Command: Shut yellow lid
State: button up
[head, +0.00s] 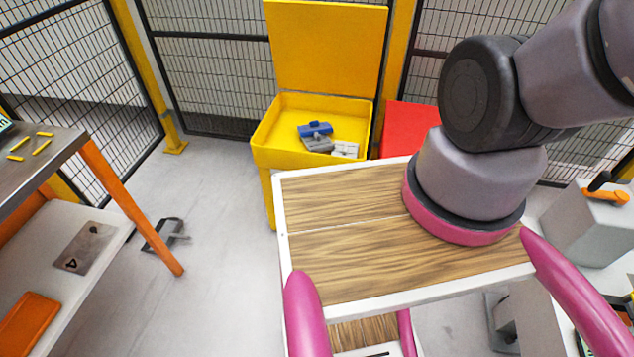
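The yellow lid (325,48) stands open, upright at the back of a yellow box (262,153). The box's open top faces me and it holds a blue piece (315,129), a grey piece (318,145) and a whitish piece (345,149). The nearer right part of the box is partly covered by my wood-topped base. My arm reaches out of the picture at the upper right, and my gripper is not in view.
A red surface (403,128) stands just right of the yellow box. Dark mesh fencing (205,75) with yellow posts runs behind. A workbench (40,150) with orange legs is at the left. A grey block with an orange-handled tool (606,193) is at the right. Grey floor lies clear left of the box.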

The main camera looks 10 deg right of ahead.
aim_at(318, 46)
jog(key=i+j+z, duration=0.2)
jog(key=i, duration=0.3)
jog(key=i+j+z, duration=0.2)
jog(key=i+j, duration=0.25)
jog(key=i, duration=0.05)
